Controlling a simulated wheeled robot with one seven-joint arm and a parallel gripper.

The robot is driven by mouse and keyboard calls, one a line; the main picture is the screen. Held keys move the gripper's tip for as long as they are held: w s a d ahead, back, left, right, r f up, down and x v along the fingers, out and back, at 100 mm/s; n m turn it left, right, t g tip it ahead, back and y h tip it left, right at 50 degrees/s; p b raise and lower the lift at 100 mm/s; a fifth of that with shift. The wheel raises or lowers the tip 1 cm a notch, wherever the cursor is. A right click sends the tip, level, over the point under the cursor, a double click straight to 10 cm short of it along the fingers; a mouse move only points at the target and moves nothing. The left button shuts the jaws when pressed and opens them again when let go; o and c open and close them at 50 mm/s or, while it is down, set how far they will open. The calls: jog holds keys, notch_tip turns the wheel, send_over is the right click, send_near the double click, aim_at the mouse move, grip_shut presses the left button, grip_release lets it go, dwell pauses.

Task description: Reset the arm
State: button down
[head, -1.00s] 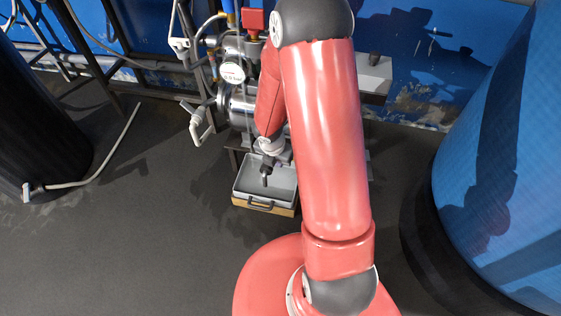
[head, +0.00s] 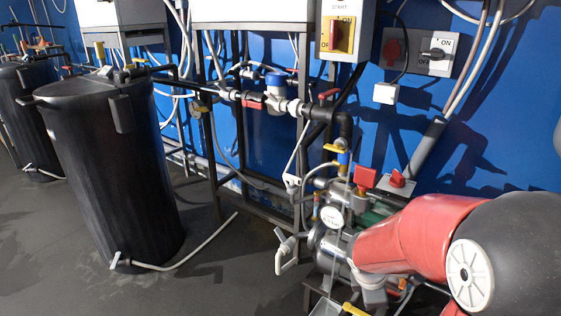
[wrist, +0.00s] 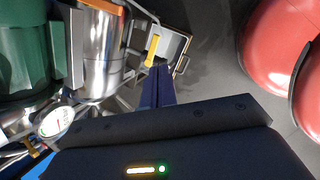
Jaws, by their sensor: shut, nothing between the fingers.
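My red arm (head: 410,235) reaches in from the lower right of the head view, in front of the steel pump. Its gripper is out of sight there. In the wrist view my gripper (wrist: 158,70) shows as two dark blue fingers pressed together, with nothing between them. The fingers point toward a grey tray (wrist: 176,48) lying beyond their tips. A yellow handle (wrist: 152,48) stands beside the fingertips; I cannot tell whether they touch.
The steel pump (wrist: 102,55) and its gauge (wrist: 57,122) are left of my fingers. Black barrels (head: 110,165) stand at the left of the head view. Pipes with a blue valve (head: 275,84) run along the blue wall. Open floor lies around the near barrel.

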jog(key=s+a+r+m+t+y, duration=0.1)
jog(key=s+a+r+m, duration=0.2)
jog(key=s+r+m, duration=0.4)
jog(key=s+a+r+m+t+y, duration=0.1)
jog(key=s+a+r+m, duration=0.3)
jog(key=s+r+m, duration=0.4)
jog(key=shift+s+r+m+t+y, duration=0.2)
jog(key=shift+r+m+t+y, duration=0.2)
jog(key=shift+m+y, duration=0.5)
